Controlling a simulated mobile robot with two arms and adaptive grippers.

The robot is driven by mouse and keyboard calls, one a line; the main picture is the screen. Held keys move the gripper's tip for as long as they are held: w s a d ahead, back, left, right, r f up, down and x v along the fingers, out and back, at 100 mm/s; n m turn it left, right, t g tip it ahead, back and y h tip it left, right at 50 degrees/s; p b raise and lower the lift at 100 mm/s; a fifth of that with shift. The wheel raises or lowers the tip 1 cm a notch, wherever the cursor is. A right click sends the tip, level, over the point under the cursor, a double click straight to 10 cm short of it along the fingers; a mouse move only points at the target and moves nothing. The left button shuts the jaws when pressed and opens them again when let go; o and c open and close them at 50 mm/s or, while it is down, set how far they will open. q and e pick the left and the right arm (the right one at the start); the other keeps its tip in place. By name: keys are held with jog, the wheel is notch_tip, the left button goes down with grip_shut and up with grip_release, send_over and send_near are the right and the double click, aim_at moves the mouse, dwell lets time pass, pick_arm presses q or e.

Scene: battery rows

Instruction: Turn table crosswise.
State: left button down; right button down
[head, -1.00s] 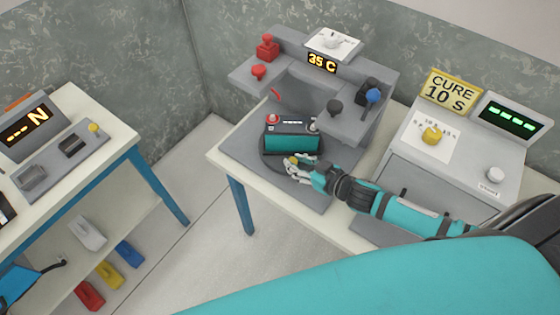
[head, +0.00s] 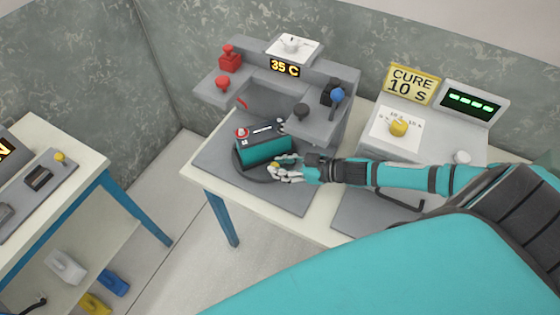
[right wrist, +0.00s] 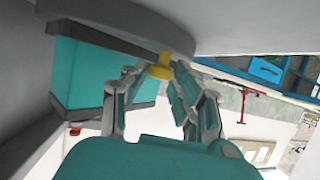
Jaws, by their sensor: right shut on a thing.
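The turntable (head: 256,175) is a dark round disc on a grey base plate (head: 222,158), on the station with the 35 C display. A teal and black battery (head: 264,150) with a red-ringed terminal sits upright on it, slanting up toward the right. A small yellow knob (head: 275,165) is at the disc's front right edge. It shows clearly in the right wrist view (right wrist: 160,66). My right gripper (head: 281,168) is shut on the knob; its fingers (right wrist: 158,82) reach it from both sides. Fingers partly hide the knob in the head view. My left gripper is not in view.
The grey fixture (head: 345,85) rises behind the turntable, with red knobs (head: 223,83) at left and a blue-tipped lever (head: 337,95) at right. The CURE 10 S panel (head: 412,84) stands further right. Another table (head: 95,165) is at left, across a floor gap.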

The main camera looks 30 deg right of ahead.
dwell(0.3)
jog(key=c, duration=1.1)
grip_release()
jog(key=v, duration=0.6)
jog(key=shift+s, duration=0.1)
jog(key=shift+s+d+r, duration=0.35)
jog(key=shift+s+d, duration=0.1)
